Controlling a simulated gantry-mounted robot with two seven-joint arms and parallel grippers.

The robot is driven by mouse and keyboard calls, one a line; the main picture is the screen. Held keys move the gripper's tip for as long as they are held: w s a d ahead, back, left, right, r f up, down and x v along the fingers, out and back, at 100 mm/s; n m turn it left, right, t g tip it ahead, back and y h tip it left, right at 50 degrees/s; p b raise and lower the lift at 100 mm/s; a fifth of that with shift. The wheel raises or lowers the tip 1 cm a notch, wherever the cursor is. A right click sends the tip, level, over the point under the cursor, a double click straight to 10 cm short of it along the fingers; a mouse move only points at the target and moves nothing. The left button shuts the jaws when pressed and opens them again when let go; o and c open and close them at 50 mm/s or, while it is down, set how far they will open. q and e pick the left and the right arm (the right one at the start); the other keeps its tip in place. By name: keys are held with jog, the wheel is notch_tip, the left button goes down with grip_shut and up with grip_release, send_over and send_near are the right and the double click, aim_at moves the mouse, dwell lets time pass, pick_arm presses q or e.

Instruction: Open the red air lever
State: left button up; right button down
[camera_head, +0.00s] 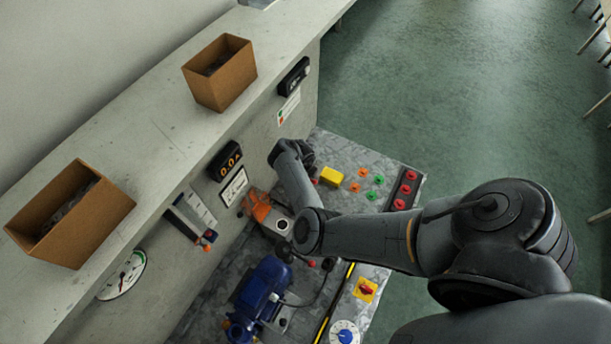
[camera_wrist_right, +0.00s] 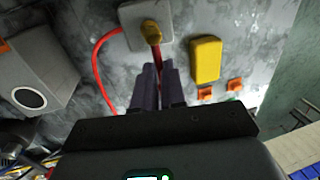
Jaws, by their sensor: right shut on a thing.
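In the right wrist view the red air lever (camera_wrist_right: 157,57) shows as a small red strip below a brass-yellow fitting (camera_wrist_right: 151,31) on a pale square plate. My right gripper (camera_wrist_right: 156,70) has its two dark fingers close together on the lever, with the red part between the tips. A red hose (camera_wrist_right: 97,65) curves away from the fitting to the left. In the head view my right arm reaches across the bench to the wall side, and the arm hides the lever and fingertips. My left gripper is not in view.
A yellow block (camera_wrist_right: 206,60) and orange buttons (camera_wrist_right: 234,84) lie right of the fingers. A grey box with a round dark opening (camera_wrist_right: 30,97) stands left. In the head view a blue pump (camera_head: 262,290) is in front, and cardboard boxes (camera_head: 222,76) sit on the ledge.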

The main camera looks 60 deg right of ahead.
dwell(0.3)
jog(key=c, duration=1.2)
grip_release()
notch_tip(320, 180, up, 11)
jog(key=a+p, duration=0.1)
jog(key=a, duration=0.1)
jog(key=shift+f, duration=0.2)
jog(key=shift+a, duration=0.1)
